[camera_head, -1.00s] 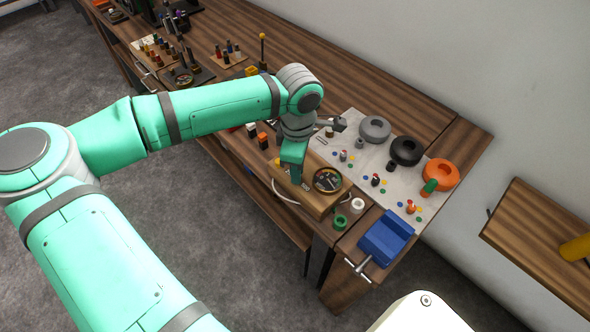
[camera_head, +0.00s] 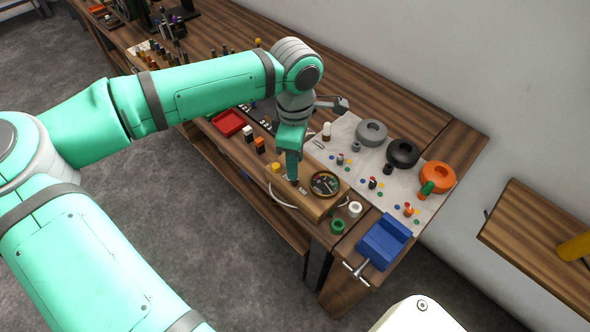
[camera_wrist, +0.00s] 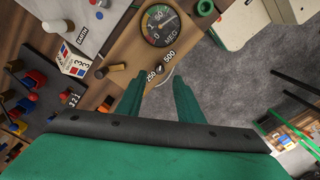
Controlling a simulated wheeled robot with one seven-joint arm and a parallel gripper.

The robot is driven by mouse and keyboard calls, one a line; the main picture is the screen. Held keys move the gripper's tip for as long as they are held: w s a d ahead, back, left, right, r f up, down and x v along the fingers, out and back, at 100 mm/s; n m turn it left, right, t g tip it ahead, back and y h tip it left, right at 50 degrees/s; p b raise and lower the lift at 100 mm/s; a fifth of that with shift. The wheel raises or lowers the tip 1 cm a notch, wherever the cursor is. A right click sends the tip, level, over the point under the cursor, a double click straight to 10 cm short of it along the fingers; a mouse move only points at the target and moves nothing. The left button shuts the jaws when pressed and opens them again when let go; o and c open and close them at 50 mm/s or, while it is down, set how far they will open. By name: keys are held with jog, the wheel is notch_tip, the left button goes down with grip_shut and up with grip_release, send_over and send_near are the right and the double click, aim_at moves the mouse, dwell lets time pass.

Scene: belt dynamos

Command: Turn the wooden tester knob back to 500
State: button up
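The wooden tester (camera_head: 313,205) stands at the bench's front edge, with a round black dial gauge (camera_head: 325,183) on top. In the wrist view the gauge (camera_wrist: 160,25) is marked MEG, and the tester face (camera_wrist: 120,47) carries printed 250 and 500. A small dark knob (camera_wrist: 159,69) with a light mark sits between these numbers; its exact pointing is too small to tell. My gripper (camera_wrist: 159,92) is open, its two green fingers apart and empty just short of the knob. In the head view my gripper (camera_head: 293,178) points down over the tester and hides the knob.
A white ring (camera_head: 355,209), a green ring (camera_head: 337,226) and a blue vise (camera_head: 384,242) stand to the right. A pale mat (camera_head: 342,134) with grey, black and orange rings lies behind.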

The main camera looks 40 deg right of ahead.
notch_tip(320, 180, up, 5)
jog(key=shift+f, duration=0.1)
dwell(0.7)
